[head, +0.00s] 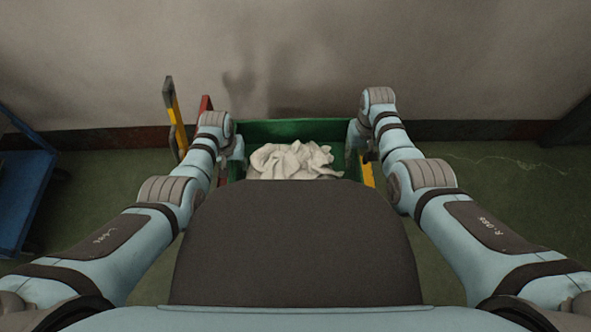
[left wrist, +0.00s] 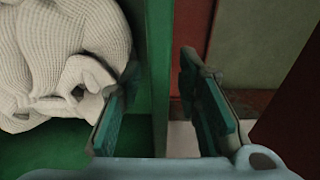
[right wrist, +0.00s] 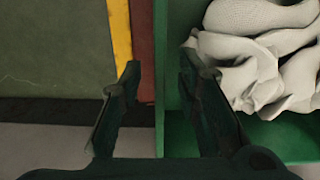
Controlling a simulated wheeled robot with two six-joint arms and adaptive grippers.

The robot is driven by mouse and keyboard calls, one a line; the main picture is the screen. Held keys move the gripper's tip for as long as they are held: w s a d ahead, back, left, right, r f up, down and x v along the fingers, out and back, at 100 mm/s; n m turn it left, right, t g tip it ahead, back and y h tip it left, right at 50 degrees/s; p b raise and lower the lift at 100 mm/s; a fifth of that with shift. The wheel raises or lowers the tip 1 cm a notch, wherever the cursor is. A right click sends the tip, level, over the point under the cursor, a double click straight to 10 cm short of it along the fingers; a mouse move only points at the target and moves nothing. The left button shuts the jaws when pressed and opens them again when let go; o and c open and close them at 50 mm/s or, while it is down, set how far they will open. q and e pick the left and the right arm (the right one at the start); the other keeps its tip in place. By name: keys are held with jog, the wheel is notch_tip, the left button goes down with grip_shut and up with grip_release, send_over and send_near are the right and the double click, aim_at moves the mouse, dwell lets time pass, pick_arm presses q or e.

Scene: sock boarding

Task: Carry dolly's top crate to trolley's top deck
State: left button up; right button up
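A green crate (head: 275,131) holding crumpled off-white socks (head: 292,161) stands in front of me in the head view; my body hides its near part. My left gripper (head: 236,151) is at the crate's left wall. In the left wrist view its fingers (left wrist: 157,80) are apart, one on each side of the green wall (left wrist: 158,50). My right gripper (head: 357,141) is at the right wall. In the right wrist view its fingers (right wrist: 160,78) are also apart, with the crate wall (right wrist: 166,120) between them. Whether anything lies under the crate is hidden.
A yellow-and-black post (head: 175,118) and a red post (head: 205,104) rise left of the crate. A yellow part (head: 367,173) shows at its right. A blue frame (head: 24,190), possibly the trolley, stands at the far left. A grey wall is behind; green floor is clear at right.

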pick_arm(q)
grip_shut()
pick_arm(e)
grip_shut()
